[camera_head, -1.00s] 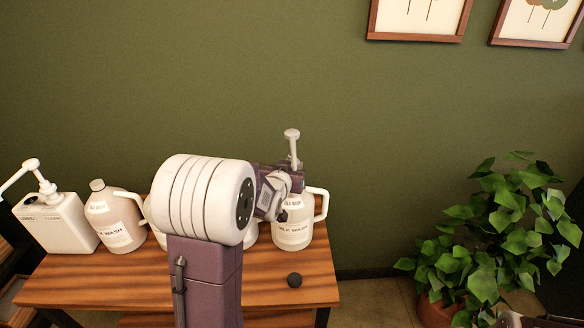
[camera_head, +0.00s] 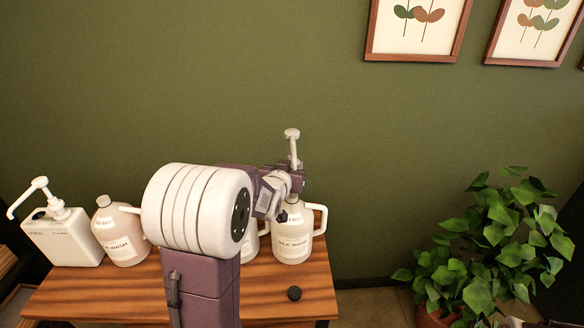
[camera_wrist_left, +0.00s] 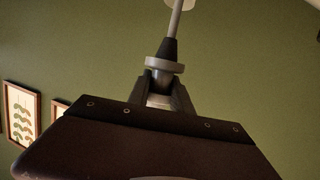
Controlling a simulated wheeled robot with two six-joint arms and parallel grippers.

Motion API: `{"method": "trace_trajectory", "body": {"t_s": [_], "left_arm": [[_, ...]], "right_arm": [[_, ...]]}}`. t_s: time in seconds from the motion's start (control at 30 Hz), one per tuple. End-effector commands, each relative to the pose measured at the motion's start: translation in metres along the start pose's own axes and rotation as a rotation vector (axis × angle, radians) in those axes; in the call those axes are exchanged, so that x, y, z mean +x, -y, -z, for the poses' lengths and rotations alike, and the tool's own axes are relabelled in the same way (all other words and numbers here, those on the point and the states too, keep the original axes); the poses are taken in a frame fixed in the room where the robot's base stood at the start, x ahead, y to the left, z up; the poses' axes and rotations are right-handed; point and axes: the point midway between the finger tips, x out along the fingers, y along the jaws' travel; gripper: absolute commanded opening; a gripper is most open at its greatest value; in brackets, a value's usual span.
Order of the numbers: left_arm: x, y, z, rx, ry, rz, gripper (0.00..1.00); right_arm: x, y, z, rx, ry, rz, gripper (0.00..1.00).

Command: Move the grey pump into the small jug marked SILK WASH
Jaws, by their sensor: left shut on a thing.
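My left gripper (camera_head: 295,183) is shut on the grey pump (camera_head: 292,136), which it holds upright, with the pump's head on top. In the left wrist view the fingers (camera_wrist_left: 161,95) close around the pump's collar (camera_wrist_left: 166,64), and its stem rises out of the top of the picture. In the head view the gripper and pump show above a small handled jug (camera_head: 292,247) whose label ends in WASH; its first word is too small to read surely. My arm and gripper hide the jug's mouth, so I cannot tell whether the pump's lower end is in it.
Left on the wooden table (camera_head: 100,295) stand a white square container (camera_head: 68,240) with a pump and another jug (camera_head: 121,237) labelled WASH. My arm partly hides one more jug. A small black round thing (camera_head: 294,293) lies in front. A plant (camera_head: 490,250) stands right.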

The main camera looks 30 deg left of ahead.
Motion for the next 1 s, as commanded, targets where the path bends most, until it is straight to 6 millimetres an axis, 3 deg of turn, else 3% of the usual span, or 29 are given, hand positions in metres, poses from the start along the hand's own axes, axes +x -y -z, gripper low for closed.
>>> {"method": "trace_trajectory", "body": {"t_s": [0.6,1.0], "left_arm": [[-0.019,0.0,0.062,0.001,-0.003,0.0,0.0],[-0.02,0.0,0.067,0.0,-0.002,0.0,0.0]], "right_arm": [[-0.049,0.001,0.005,0.0,0.0,0.0,0.36],[-0.052,0.001,0.005,0.0,0.0,0.0,0.36]]}}
